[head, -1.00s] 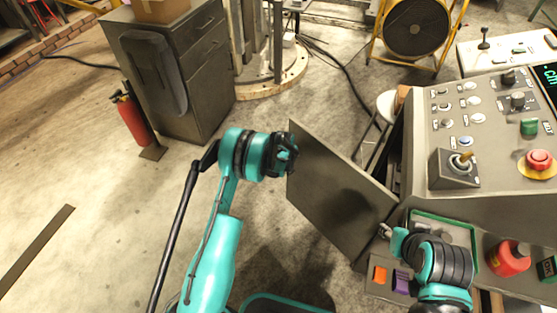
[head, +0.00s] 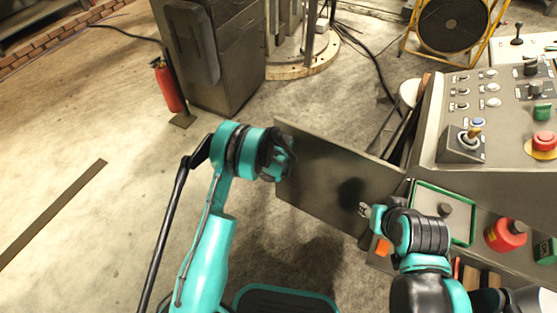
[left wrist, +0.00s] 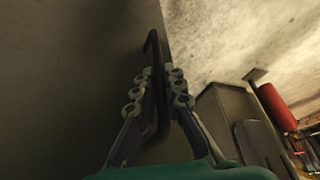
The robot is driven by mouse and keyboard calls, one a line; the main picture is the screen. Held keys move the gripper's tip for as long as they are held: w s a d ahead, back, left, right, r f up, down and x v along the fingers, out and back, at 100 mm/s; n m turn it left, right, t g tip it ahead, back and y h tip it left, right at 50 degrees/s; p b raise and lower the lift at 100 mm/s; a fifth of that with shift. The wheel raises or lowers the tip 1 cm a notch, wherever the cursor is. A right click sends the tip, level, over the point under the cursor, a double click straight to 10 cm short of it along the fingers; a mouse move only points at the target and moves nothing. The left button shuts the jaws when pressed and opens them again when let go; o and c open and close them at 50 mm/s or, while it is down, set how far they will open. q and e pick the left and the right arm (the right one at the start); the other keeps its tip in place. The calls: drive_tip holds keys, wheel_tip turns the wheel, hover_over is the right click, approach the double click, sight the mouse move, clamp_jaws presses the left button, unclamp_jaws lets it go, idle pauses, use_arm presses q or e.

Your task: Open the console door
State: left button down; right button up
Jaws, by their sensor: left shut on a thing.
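The console door (head: 325,160) is a flat grey panel standing open, swung out to the left of the console (head: 490,165). My left gripper (head: 281,157) is at the door's free, far-left edge. In the left wrist view its fingers (left wrist: 158,100) are shut around a dark bar handle (left wrist: 152,48) on the door face (left wrist: 70,70). My right gripper (head: 366,209) is beside the door's lower right part, near the console's front. Its fingertips are small, and I cannot tell whether they touch the door or are open.
A red extinguisher (head: 170,88) and grey cabinet (head: 232,65) stand at the back left; a fan (head: 452,22) stands behind. The console ledge has a green-framed tray (head: 425,186) and a red button (head: 506,235).

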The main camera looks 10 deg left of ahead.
use_arm(q)
drive_tip(key=c, duration=1.6)
unclamp_jaws()
drive_tip(key=v, duration=1.2)
